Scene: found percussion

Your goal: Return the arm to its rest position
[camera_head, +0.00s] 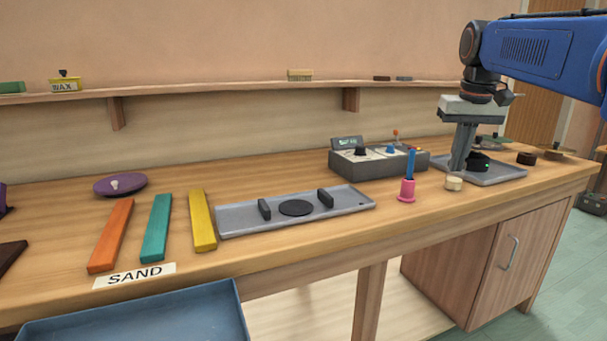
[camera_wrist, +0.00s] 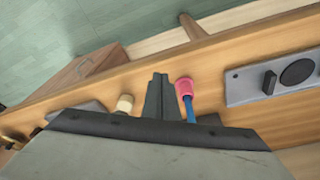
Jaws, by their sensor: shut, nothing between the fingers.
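My gripper (camera_head: 460,168) hangs from my blue arm at the right of the head view, fingers pointing down over the right part of the workbench (camera_head: 300,240). Its fingers are together with nothing between them. In the head view they overlap the left end of a grey tray (camera_head: 500,177) that has a black round piece (camera_head: 479,160) on it. In the wrist view the closed fingers (camera_wrist: 159,82) show between a small cream cylinder (camera_wrist: 125,104) and a pink holder (camera_wrist: 184,87) with a blue stick. I cannot tell the exact height above the bench.
A control box (camera_head: 378,160) with knobs stands left of my gripper. The pink holder (camera_head: 406,190) and cream cylinder (camera_head: 454,183) stand near the front edge. A long grey tray (camera_head: 345,205), coloured bars (camera_head: 157,228) and a purple disc (camera_head: 120,185) lie further left. A shelf (camera_head: 220,90) runs behind.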

